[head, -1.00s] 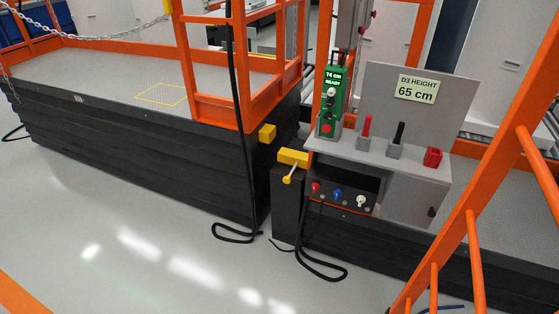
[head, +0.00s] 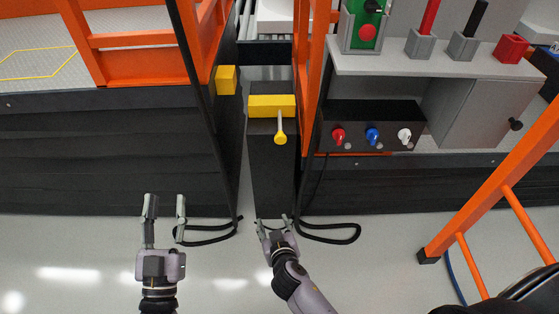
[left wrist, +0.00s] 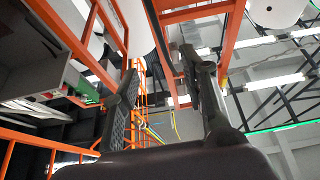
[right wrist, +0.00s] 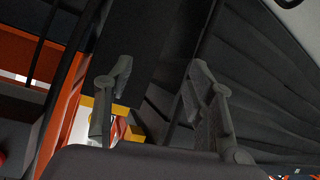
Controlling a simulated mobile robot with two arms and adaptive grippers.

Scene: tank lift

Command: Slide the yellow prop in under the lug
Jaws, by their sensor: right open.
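The yellow prop (head: 265,106) is a block with a pale, yellow-knobbed handle (head: 280,130), on top of a dark post (head: 271,172) between the two lifts. The lug (head: 226,79) is a yellow cube on the side of the left lift, to the left of and slightly beyond the prop; a gap shows between them. My right gripper (head: 274,221) is open and empty near the foot of the post, well short of the prop. My left gripper (head: 164,205) is open and empty over the floor, left of the post. Both wrist views show spread fingers.
A grey bench (head: 395,66) with a green control box (head: 362,28) and several knobs stands to the right. Black cables (head: 330,233) lie on the floor near the post. An orange rail (head: 500,140) crosses at right. Floor at front left is clear.

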